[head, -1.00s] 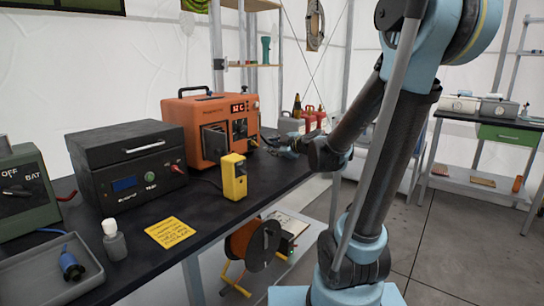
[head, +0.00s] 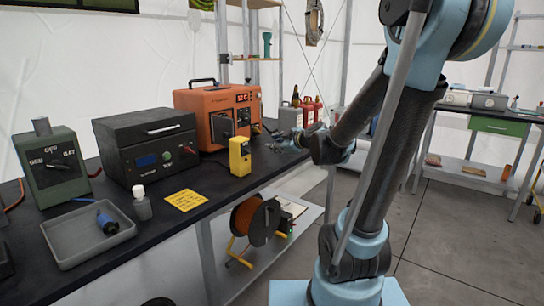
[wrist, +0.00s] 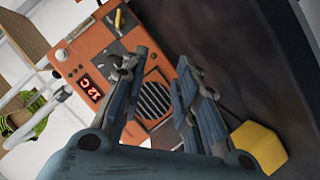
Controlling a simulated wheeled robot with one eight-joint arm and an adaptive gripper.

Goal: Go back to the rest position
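My gripper (head: 275,136) is in front of the right end of the orange unit (head: 188,99), over the black bench (head: 215,187). In the wrist view my gripper (wrist: 158,72) has its two fingers apart with nothing between them. The orange unit also shows there (wrist: 110,65), with its red "12 C" display and round grille behind the fingers. The yellow device (head: 240,157) stands on the bench left of my gripper, and a yellow block shows at the lower right of the wrist view (wrist: 258,146).
A black case (head: 148,150), a green switch box (head: 52,165), a grey tray (head: 72,256) with a blue connector (head: 107,223), a small bottle (head: 142,205) and a yellow note (head: 185,200) are on the bench. A cable reel (head: 256,222) sits below. Floor at right is clear.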

